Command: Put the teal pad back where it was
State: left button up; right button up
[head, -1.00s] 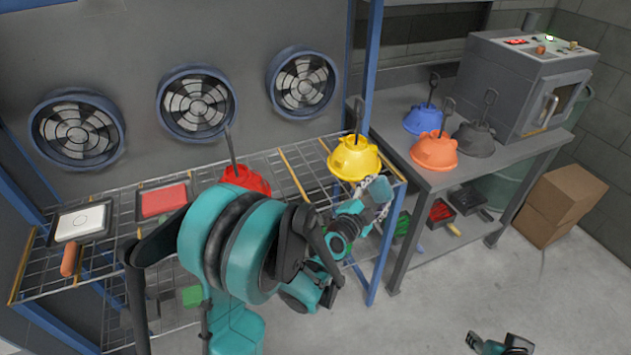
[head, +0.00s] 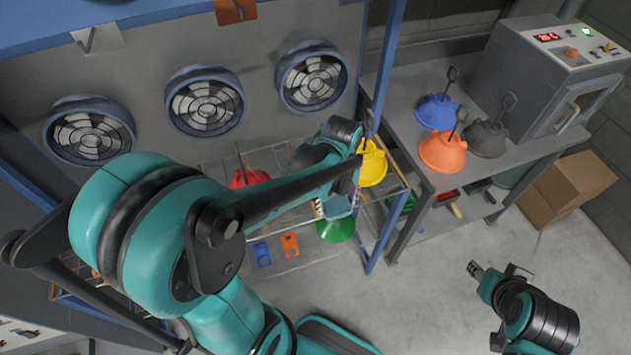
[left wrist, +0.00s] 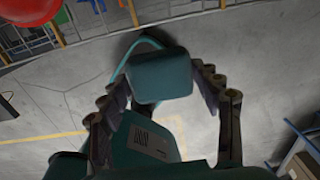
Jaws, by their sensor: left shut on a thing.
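My left gripper (left wrist: 160,92) is shut on a teal pad (left wrist: 162,76), a rounded block between its two fingers in the left wrist view. Bare floor shows beyond the pad. In the head view my left arm reaches across the wire rack (head: 275,155), and the left gripper (head: 335,206) is in front of the rack, left of the blue post. The pad is hard to make out there. My right gripper (head: 474,268) is low at the right over the floor, and its finger opening is too small to tell. My arm hides much of the rack's left part.
A red hood (head: 248,178) and a yellow hood (head: 373,166) are on the rack, with a green hood (head: 335,230) lower. Blue, orange and grey hoods (head: 488,140) stand on the side table by an oven (head: 540,85). A blue post (head: 384,80) divides them.

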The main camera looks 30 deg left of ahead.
pick_arm(q)
jog(key=shift+a, duration=0.45)
jog(key=w+a+f+b, duration=0.1)
jog(key=w+a+f, duration=0.1)
jog(key=a, duration=0.1)
jog(key=w+a+f+b, duration=0.1)
jog(key=w+a+f, duration=0.1)
jog(key=a, duration=0.1)
jog(key=w+a+f+b, duration=0.1)
jog(key=w+a+f, duration=0.1)
jog(key=a+f, duration=0.1)
jog(key=shift+w, duration=0.25)
notch_tip(320, 180, down, 4)
jog(key=shift+r+b, duration=0.1)
jog(key=shift+b, duration=0.55)
jog(key=shift+c, duration=0.5)
jog(key=o, duration=1.1)
jog(key=shift+r, duration=0.1)
